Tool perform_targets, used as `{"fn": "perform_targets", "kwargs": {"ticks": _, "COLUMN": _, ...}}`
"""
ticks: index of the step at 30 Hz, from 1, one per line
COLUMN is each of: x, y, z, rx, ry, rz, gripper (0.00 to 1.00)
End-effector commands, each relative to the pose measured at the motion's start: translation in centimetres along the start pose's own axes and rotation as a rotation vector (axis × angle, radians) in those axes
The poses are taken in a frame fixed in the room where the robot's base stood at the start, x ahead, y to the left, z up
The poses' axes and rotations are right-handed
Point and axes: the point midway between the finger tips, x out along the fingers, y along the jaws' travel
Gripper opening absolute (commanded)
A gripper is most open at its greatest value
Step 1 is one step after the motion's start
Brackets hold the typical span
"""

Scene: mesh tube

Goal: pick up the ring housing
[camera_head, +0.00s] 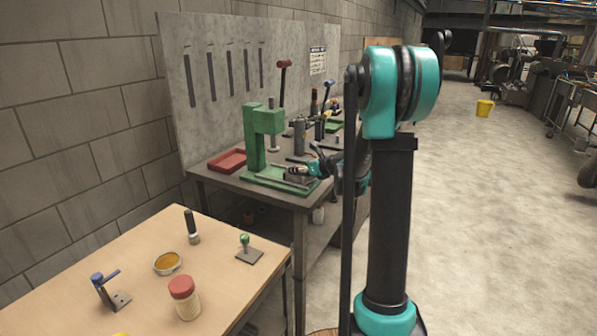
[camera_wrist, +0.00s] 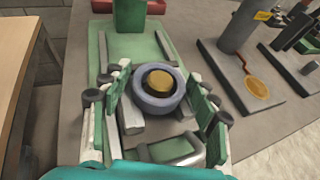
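The ring housing (camera_wrist: 139,101) is a thick blue-grey ring in the wrist view. A dark bore and a brass-coloured round piece (camera_wrist: 160,82) show in its middle. It sits on a grey block on the green base (camera_wrist: 145,50) of a press. My gripper (camera_wrist: 158,100) is open, with one green-padded finger on each side of the ring. Narrow gaps seem to show between pads and ring; contact is hard to judge. In the head view my gripper (camera_head: 312,170) is over the green press base (camera_head: 268,182), and the ring is too small to make out clearly.
The green press column (camera_head: 254,140) stands behind the base. A red tray (camera_head: 227,160) lies left of it. A grey stand (camera_wrist: 237,72) with a hanging tag is right of it. A wooden table (camera_head: 130,255) with jars and small tools stands in front.

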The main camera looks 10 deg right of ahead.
Motion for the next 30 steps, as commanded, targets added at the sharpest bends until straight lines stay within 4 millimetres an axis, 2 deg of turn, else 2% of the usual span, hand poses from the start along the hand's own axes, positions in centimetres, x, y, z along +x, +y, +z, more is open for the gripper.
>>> {"fn": "perform_targets", "kwargs": {"ticks": 2, "x": 0.0, "y": 0.0, "z": 0.0, "rx": 0.0, "ry": 0.0, "rz": 0.0, "gripper": 0.46}}
{"fn": "perform_targets", "kwargs": {"ticks": 11, "x": 0.0, "y": 0.0, "z": 0.0, "rx": 0.0, "ry": 0.0, "rz": 0.0, "gripper": 0.09}}
{"fn": "perform_targets", "kwargs": {"ticks": 23, "x": -0.2, "y": 0.0, "z": 0.6, "rx": 0.0, "ry": 0.0, "rz": 0.0, "gripper": 0.09}}
{"fn": "perform_targets", "kwargs": {"ticks": 30, "x": -1.4, "y": 0.0, "z": 3.2, "rx": 0.0, "ry": 0.0, "rz": 0.0, "gripper": 0.09}}
